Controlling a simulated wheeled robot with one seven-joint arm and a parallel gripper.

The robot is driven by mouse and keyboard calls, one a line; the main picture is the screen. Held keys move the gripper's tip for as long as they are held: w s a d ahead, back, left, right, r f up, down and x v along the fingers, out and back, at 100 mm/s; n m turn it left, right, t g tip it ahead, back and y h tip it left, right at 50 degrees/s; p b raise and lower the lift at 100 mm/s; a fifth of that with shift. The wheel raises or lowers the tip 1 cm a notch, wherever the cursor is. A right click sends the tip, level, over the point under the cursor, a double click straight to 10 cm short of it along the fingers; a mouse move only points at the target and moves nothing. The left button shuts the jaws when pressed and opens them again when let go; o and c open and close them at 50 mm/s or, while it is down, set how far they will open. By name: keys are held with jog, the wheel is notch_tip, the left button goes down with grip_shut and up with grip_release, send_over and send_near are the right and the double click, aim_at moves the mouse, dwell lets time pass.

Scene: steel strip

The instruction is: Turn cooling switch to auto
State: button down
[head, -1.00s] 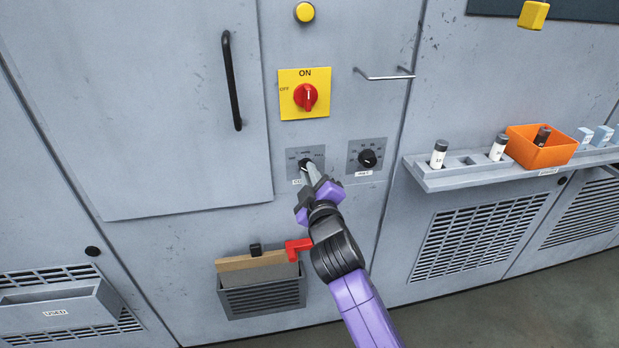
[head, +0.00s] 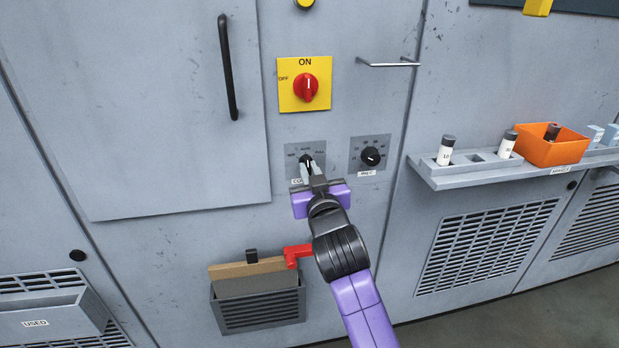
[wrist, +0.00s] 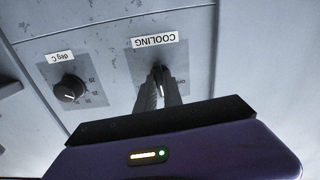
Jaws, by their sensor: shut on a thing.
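The cooling switch is a black knob (head: 306,160) on a grey plate (head: 293,150) marked with AUTO at the top and FULL at the right. The knob's pointer looks to be about upright, toward AUTO, though the fingers cover part of it. My gripper (head: 308,170) reaches it from below and is shut on the knob. In the wrist view the knob (wrist: 160,75) sits between the tips of my gripper (wrist: 159,85), below the COOLING label (wrist: 155,41), which appears upside down.
A second black dial (head: 371,156) sits close to the right. A red rotary switch (head: 306,87) on a yellow plate is above. A red handle (head: 296,252) and a grey bin (head: 258,300) are below, beside my arm. A shelf (head: 440,181) projects at the right.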

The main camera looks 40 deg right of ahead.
jog(key=shift+f+m, duration=0.1)
jog(key=shift+m, duration=0.4)
jog(key=c, duration=1.5)
grip_release()
jog(key=b+v, duration=0.1)
jog(key=v, duration=0.6)
jog(key=shift+s+a, duration=0.25)
jog(key=shift+s, duration=0.1)
